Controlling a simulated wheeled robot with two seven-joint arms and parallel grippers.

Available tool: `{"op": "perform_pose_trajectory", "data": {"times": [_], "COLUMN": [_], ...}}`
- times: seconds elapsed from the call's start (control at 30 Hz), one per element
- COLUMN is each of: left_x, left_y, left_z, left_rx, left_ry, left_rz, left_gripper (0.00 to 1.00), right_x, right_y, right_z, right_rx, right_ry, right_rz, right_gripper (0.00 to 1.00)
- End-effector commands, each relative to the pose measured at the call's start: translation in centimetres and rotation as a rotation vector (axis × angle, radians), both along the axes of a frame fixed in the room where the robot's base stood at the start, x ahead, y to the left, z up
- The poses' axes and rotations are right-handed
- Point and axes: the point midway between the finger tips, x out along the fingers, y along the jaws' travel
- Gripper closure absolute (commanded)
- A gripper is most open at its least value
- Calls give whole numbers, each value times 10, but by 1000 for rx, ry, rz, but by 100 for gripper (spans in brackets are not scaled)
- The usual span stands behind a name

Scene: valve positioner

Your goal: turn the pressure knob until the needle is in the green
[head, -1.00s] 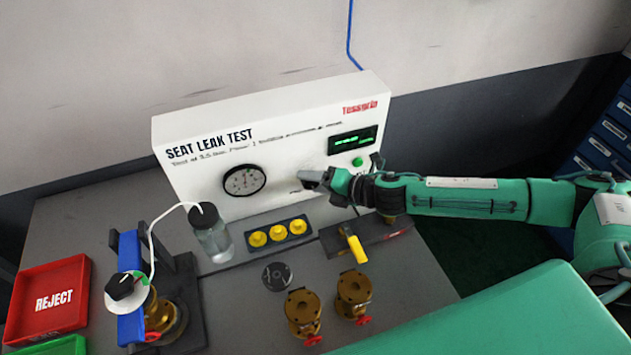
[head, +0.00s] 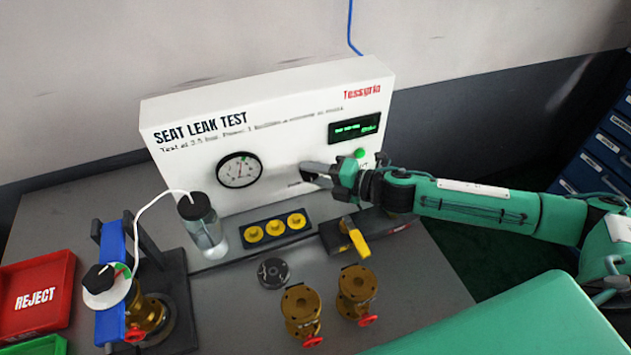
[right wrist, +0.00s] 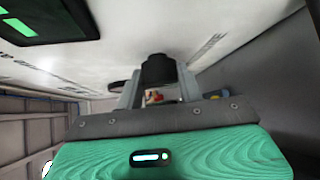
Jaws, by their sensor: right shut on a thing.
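The white seat leak test panel (head: 210,115) stands at the back of the bench. Its round pressure gauge (head: 239,170) has a white face and a black rim. A small green mark shows near the top of the dial; the needle is too small to read surely against it. My right gripper (head: 308,172) reaches in from the right to the panel front, right of the gauge. It is shut on the black pressure knob (right wrist: 158,70), which sits between the two fingers in the right wrist view. My left gripper is out of view.
A green display (head: 354,128) and green button (head: 360,153) are close above my right gripper. Below are a yellow-handled lever (head: 357,241), yellow caps (head: 275,228), brass valves (head: 301,311) and a bottle (head: 204,228). A clamped valve and red reject tray (head: 38,295) are at left.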

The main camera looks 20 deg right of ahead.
Motion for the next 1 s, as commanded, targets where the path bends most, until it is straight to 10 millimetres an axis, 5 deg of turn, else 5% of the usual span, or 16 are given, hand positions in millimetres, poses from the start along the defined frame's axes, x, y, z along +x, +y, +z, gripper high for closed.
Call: {"op": "perform_pose_trajectory", "data": {"times": [0.4,0.43,0.53,1.0], "left_x": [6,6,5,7], "left_y": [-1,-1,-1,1], "left_z": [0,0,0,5], "left_rx": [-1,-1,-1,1], "left_ry": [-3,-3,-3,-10], "left_rz": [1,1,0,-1], "left_gripper": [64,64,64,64], "right_x": [-1,-1,-1,2], "right_y": [0,0,0,-6], "right_z": [-1,-1,-1,4], "right_rx": [17,17,17,16], "right_ry": [2,2,2,2], "right_rz": [2,2,2,0], "right_gripper": [86,59,41,41]}}
